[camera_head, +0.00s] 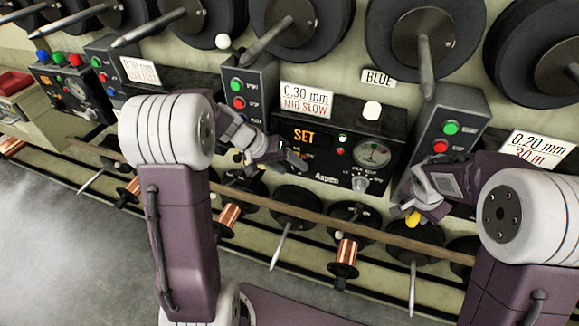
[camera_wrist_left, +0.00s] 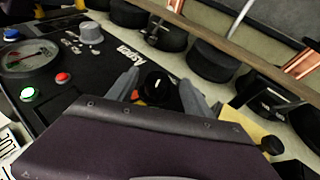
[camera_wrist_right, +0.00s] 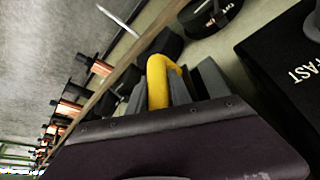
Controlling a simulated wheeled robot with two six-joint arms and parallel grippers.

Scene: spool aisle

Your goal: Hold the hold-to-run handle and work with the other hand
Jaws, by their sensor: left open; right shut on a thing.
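My right gripper (camera_head: 418,212) is shut on the yellow hold-to-run handle (camera_head: 412,219), below the right end of the Aspen panel. The curved yellow handle (camera_wrist_right: 157,82) also shows between its fingers in the right wrist view. My left gripper (camera_head: 294,163) is open in front of the left part of the black Aspen panel (camera_head: 325,130). In the left wrist view a round black knob (camera_wrist_left: 160,90) appears between its fingers (camera_wrist_left: 160,92); I cannot tell whether they touch it. The panel has an amber "SET" display (camera_head: 304,136), a gauge (camera_head: 371,154) and a grey knob (camera_head: 360,183).
A "0.30 mm MID SLOW" card (camera_head: 306,98) stands on the panel. Button boxes with green and red buttons stand left (camera_head: 247,95) and right (camera_head: 447,135). A long rail (camera_head: 330,222) runs below, with copper spools (camera_head: 346,252). Large black reels (camera_head: 424,40) hang above. Grey floor lies at lower left.

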